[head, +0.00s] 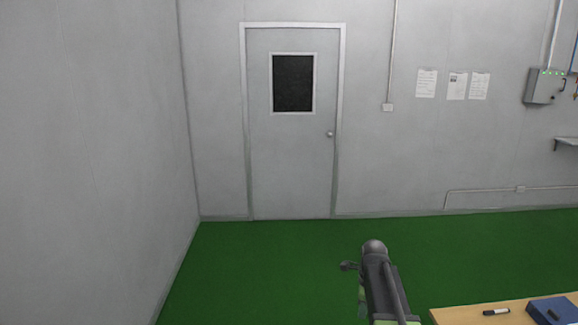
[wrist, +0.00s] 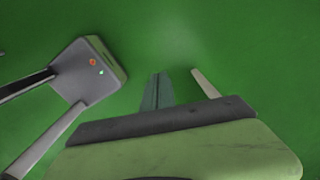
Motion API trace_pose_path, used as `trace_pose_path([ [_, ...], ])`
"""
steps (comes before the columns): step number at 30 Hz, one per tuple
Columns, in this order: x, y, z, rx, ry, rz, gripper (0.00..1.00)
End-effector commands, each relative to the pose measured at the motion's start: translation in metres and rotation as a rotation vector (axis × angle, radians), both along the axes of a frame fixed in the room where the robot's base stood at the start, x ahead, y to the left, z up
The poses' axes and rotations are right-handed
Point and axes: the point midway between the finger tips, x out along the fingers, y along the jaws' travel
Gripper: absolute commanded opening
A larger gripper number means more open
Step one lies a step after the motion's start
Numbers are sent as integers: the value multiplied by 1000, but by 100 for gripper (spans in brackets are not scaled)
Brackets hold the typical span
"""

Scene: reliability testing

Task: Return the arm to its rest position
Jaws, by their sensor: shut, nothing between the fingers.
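My arm (head: 380,283) rises from the bottom of the head view, right of centre, over the green floor. It has a dark rounded joint at its top, and its fingers cannot be made out clearly there. In the wrist view my gripper (wrist: 180,88) points at bare green floor, with its grey and green housing filling the bottom. It is shut and holds nothing.
A wooden table (head: 459,314) stands at the lower right, close to my arm, with a black marker (head: 496,312) and a blue box (head: 553,310) on it. A closed grey door (head: 291,150) is in the far wall. The green floor (head: 270,270) left of my arm is clear.

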Motion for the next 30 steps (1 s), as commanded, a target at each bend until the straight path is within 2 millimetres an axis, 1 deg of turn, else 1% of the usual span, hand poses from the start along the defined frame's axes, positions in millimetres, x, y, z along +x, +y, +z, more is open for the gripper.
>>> trace_pose_path([
  [1,-37,42,-18,-6,-1,226,0],
  [2,-51,59,-21,-10,-1,370,0],
  [3,-69,76,-24,-15,-1,553,0],
  [4,-82,85,-25,-18,-1,685,0],
  [6,-108,95,-25,-25,-1,973,0],
  [9,-133,92,-22,-30,0,1328,0],
  [11,-139,92,-22,-31,0,1508,0],
  [12,-140,91,-22,-31,0,1609,0],
  [13,-138,91,-22,-31,-1,1675,0],
  [15,-137,91,-22,-31,-1,1790,0],
  [18,-136,92,-22,-30,-3,1874,0],
  [30,-136,92,-22,-31,-4,1888,0],
])
